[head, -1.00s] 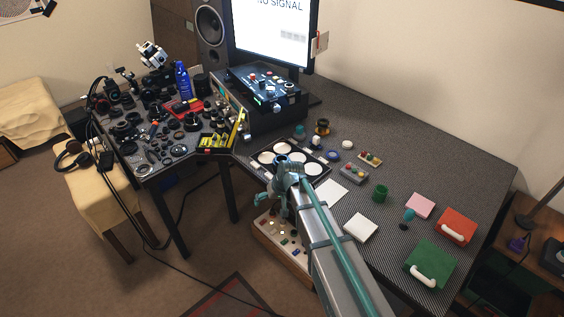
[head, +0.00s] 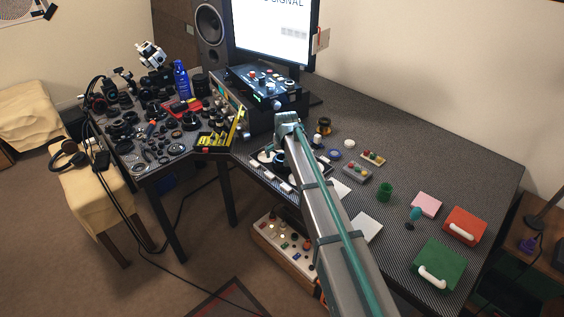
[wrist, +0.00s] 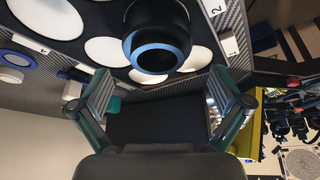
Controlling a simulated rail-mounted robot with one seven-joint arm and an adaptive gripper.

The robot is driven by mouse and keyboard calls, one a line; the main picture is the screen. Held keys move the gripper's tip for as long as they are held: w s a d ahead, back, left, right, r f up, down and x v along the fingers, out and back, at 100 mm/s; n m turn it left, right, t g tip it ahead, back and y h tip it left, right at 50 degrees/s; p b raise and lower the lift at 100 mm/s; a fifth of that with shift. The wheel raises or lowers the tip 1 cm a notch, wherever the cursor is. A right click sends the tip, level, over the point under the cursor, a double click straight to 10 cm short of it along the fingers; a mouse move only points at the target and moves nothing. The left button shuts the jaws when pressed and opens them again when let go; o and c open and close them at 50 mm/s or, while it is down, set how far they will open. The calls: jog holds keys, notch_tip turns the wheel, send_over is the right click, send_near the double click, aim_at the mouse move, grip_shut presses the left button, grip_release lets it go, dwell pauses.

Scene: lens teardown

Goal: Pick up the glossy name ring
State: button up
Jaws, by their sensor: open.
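In the wrist view a black, round lens part with a blue ring (wrist: 157,48) around its near end stands on a dark tray (wrist: 108,52) with white round pads. I cannot tell for certain which part is the glossy name ring. My gripper (wrist: 160,74) is open and empty, its two fingers apart on either side below the lens part, not touching it.
A control console (head: 262,85) stands behind the tray. A black-and-yellow box (head: 213,143) is to its left, near many loose lens parts.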

jog(key=shift+p+x, duration=0.9)
jog(key=shift+x, duration=2)
jog(key=shift+s+d+f, duration=0.1)
jog(key=shift+s+d, duration=0.05)
jog(key=shift+d, duration=0.05)
jog(key=c, duration=1)
